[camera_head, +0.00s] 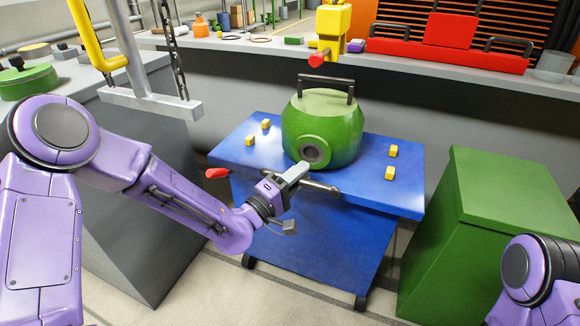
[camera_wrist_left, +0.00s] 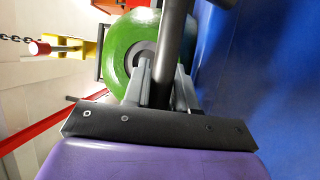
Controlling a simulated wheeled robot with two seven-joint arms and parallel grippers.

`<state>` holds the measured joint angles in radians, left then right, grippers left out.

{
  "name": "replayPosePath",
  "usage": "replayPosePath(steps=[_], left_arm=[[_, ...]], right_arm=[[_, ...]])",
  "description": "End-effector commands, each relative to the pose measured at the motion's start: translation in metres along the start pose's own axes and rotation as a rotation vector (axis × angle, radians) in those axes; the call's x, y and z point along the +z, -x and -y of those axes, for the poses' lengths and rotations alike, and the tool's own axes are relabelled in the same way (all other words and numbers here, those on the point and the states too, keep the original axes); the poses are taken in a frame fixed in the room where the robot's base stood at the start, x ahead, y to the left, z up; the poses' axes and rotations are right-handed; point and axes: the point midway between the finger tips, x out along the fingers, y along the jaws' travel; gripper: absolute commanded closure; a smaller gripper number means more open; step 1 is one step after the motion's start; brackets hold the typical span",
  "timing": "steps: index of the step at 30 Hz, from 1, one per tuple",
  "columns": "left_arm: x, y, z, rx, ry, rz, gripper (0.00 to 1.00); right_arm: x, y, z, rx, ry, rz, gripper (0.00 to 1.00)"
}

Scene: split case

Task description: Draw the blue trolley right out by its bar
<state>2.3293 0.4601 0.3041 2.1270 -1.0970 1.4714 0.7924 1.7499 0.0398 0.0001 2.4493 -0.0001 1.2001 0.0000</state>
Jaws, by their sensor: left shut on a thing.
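The blue trolley (camera_head: 392,198) stands on its wheels in front of the long grey bench. A green rounded case (camera_head: 336,132) with a dark top handle and a round port sits on its top. The trolley's dark bar (camera_head: 322,187) runs along its front edge. My left gripper (camera_head: 296,176) is shut on this bar. In the left wrist view the bar (camera_wrist_left: 172,50) passes between the fingers (camera_wrist_left: 163,85), with the green case (camera_wrist_left: 124,42) beyond and the blue trolley (camera_wrist_left: 255,70) on the right. Of my right arm only a purple part shows at the lower right; its gripper is out of view.
Several small yellow blocks (camera_head: 393,151) stand on the trolley top beside the case. A green cabinet (camera_head: 500,190) is close on the right, and a grey cabinet (camera_head: 130,220) on the left. A red-handled lever (camera_head: 217,173) is near the trolley's left side. Floor (camera_head: 260,300) is free in front.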

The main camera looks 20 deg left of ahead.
Motion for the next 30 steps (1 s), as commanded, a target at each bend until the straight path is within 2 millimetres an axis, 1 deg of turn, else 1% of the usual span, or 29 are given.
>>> replayPosePath(steps=[1,7,8,9,10,17,20,23,27,30], left_arm=[[0.003,0.001,0.002,-0.005,0.001,0.005,1.00],[0.004,-0.004,0.001,0.001,0.001,0.007,1.00],[0.004,-0.005,0.001,0.001,0.001,0.007,0.71],[0.004,-0.005,0.001,0.001,0.001,0.007,0.58],[0.005,-0.005,0.001,0.001,0.001,0.007,0.54],[0.004,-0.003,0.001,0.001,0.000,0.005,0.54],[0.003,0.003,0.001,-0.001,0.000,0.004,0.54],[0.002,0.020,0.000,-0.001,0.002,0.002,0.54],[0.002,0.055,-0.001,-0.001,0.005,0.001,0.54],[0.002,0.077,0.000,-0.001,0.004,0.002,0.54]], right_arm=[[0.000,0.000,0.000,0.000,0.000,0.000,0.51],[0.000,0.000,0.000,0.001,0.000,0.001,0.51],[0.000,0.000,0.000,0.001,0.000,0.001,0.51],[0.000,0.000,0.000,0.000,0.000,0.001,0.51],[0.000,0.000,0.000,0.000,0.000,0.000,0.51],[0.000,0.000,0.000,0.001,0.000,0.001,0.51],[0.000,0.001,0.000,0.001,0.000,0.001,0.51],[-0.001,0.003,-0.001,0.001,0.000,0.001,0.51],[-0.002,0.005,-0.001,0.001,0.000,0.001,0.51],[-0.003,0.007,-0.001,0.001,0.000,0.001,0.51]])
